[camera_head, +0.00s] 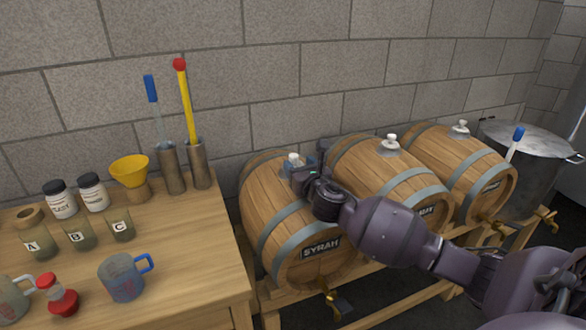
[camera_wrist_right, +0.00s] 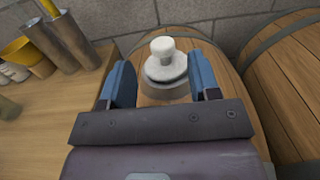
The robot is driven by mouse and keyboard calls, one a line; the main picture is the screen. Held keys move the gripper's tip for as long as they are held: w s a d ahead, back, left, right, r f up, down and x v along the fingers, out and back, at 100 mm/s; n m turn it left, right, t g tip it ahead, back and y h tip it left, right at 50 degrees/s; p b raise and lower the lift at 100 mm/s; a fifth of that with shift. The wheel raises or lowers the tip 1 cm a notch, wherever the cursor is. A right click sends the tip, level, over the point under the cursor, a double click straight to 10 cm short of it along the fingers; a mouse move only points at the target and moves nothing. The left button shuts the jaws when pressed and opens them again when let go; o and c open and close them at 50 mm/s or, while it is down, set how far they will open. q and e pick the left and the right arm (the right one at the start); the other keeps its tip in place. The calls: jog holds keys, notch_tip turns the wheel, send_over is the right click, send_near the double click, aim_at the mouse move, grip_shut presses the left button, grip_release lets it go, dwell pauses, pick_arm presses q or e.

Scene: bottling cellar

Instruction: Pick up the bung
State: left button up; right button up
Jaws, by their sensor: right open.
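A white bung (camera_head: 294,157) sits in the top of the left barrel, marked SYRAH (camera_head: 270,225). In the right wrist view the bung (camera_wrist_right: 163,50) has a knob top and a wider base, and stands on a round grey fitting on the barrel. My right gripper (camera_head: 308,165) is at the top of this barrel, beside the bung. In the right wrist view its blue fingers (camera_wrist_right: 161,82) are apart, one to each side of the bung, with gaps between. My left gripper is not in view.
Two more barrels (camera_head: 385,175) (camera_head: 480,165) with white bungs stand to the right on a wooden rack. A wooden table (camera_head: 190,240) at left holds jars, a yellow funnel (camera_head: 130,171), metal cylinders and a blue jug (camera_head: 122,278). A steel pot (camera_head: 545,165) stands far right.

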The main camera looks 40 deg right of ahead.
aim_at(295, 158)
jog(key=b+x, duration=0.1)
jog(key=x, duration=0.4)
jog(key=shift+d+r, duration=0.1)
jog(key=c, duration=1)
